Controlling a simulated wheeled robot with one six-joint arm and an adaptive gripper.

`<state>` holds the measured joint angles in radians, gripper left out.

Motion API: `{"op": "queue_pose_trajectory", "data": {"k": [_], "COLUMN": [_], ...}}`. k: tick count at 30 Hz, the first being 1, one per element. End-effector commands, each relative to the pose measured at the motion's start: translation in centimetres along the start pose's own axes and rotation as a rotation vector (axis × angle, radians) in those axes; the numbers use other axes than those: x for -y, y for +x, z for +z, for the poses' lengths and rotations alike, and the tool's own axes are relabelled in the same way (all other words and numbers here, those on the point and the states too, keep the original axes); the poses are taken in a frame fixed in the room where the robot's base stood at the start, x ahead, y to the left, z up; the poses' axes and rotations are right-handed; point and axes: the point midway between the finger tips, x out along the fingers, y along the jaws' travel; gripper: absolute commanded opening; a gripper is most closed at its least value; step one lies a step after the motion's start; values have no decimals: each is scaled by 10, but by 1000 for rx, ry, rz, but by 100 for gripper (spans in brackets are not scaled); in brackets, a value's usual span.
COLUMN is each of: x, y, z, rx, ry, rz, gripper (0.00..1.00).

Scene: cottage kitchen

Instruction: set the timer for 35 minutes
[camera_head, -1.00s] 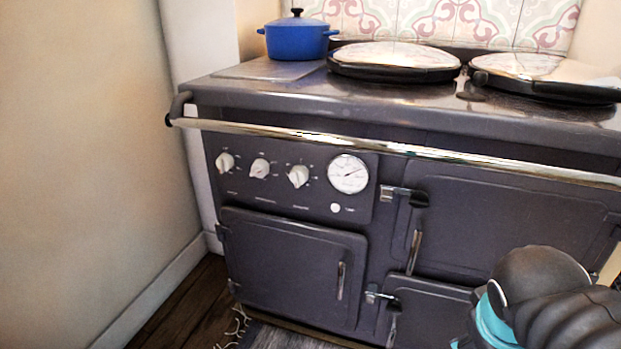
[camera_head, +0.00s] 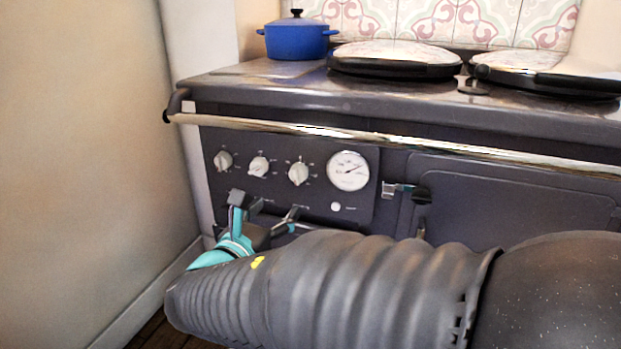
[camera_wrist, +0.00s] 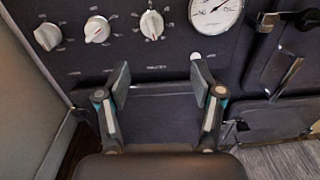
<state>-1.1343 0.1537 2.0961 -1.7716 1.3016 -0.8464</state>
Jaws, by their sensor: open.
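The range's control panel has three white knobs in a row: a left knob (camera_head: 223,161), a middle knob (camera_head: 259,166) and a right knob (camera_head: 298,173). They also show in the wrist view as the left knob (camera_wrist: 47,36), middle knob (camera_wrist: 97,29) and right knob (camera_wrist: 152,24). Which one is the timer I cannot tell; the labels are too small to read. My gripper (camera_head: 264,205) is open and empty, in front of the panel and below the knobs. In the wrist view my gripper (camera_wrist: 160,80) has its fingers apart, below the right knob and touching none of the knobs.
A round white gauge (camera_head: 348,171) and a small white button (camera_head: 336,206) sit right of the knobs. A chrome rail (camera_head: 330,133) runs across above the panel. A wall (camera_head: 90,150) stands close on the left. A blue pot (camera_head: 297,40) stands on top.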

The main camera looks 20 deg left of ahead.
Motion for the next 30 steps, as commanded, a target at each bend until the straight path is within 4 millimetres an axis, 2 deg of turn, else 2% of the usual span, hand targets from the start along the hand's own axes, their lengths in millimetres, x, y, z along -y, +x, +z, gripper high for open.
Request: {"op": "queue_pose_trajectory", "data": {"k": [1, 5, 21, 27, 30], "x": [-7, -12, -12, -13, -13], "y": [-3, 4, 98, 124, 130], "z": [-1, 1, 2, 2, 2], "rx": [10, 20, 18, 18, 17], "ry": [-15, -25, -22, -22, -22], "rz": [17, 25, 22, 23, 24], "gripper": [67, 67, 67, 67, 67]}}
